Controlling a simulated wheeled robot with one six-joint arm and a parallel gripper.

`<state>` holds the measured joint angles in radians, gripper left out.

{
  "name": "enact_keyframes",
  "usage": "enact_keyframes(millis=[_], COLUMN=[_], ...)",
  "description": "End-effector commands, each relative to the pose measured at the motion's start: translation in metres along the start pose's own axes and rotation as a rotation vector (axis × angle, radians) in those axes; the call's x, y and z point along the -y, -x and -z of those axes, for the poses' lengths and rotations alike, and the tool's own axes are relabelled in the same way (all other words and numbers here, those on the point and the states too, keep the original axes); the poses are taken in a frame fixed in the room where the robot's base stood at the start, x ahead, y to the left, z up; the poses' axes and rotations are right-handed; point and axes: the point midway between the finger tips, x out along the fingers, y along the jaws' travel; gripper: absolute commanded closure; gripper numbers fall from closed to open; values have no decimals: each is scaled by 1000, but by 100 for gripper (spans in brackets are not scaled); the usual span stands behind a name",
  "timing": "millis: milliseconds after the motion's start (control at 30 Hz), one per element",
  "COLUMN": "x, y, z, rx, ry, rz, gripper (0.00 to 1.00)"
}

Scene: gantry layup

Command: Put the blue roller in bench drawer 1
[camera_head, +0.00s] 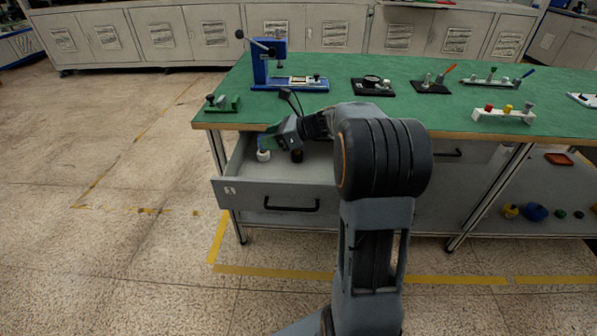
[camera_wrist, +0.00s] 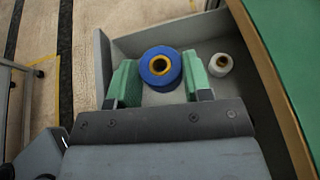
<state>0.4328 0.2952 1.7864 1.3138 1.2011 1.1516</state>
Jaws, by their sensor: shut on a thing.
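The blue roller (camera_wrist: 160,83), with a yellow ring around its dark core, stands end-on between the green fingers of my gripper (camera_wrist: 162,78) in the wrist view. The gripper is shut on it. In the head view my gripper (camera_head: 268,141) is over the left part of the open bench drawer (camera_head: 265,192), whose front carries a small white label. The drawer also shows in the wrist view (camera_wrist: 130,45), below the roller. In the head view the roller is hard to make out behind the fingers. The gap between roller and drawer floor cannot be told.
A white roller (camera_head: 263,156) stands in the drawer, right of my gripper in the wrist view (camera_wrist: 220,65). A dark small object (camera_head: 297,156) is also in it. The green bench top (camera_head: 340,113) overhangs the drawer's back and holds several fixtures, including a blue press (camera_head: 268,65).

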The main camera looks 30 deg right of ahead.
Motion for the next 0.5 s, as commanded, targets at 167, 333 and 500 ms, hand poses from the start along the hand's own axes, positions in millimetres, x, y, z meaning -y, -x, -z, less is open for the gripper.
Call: enact_keyframes(millis=[167, 333, 500], x=[2, 2, 2], y=[27, 35, 40], z=[43, 71, 84], rx=[0, 1, 1], ry=[-5, -2, 1], rz=[1, -1, -3], gripper=[78, 78, 78])
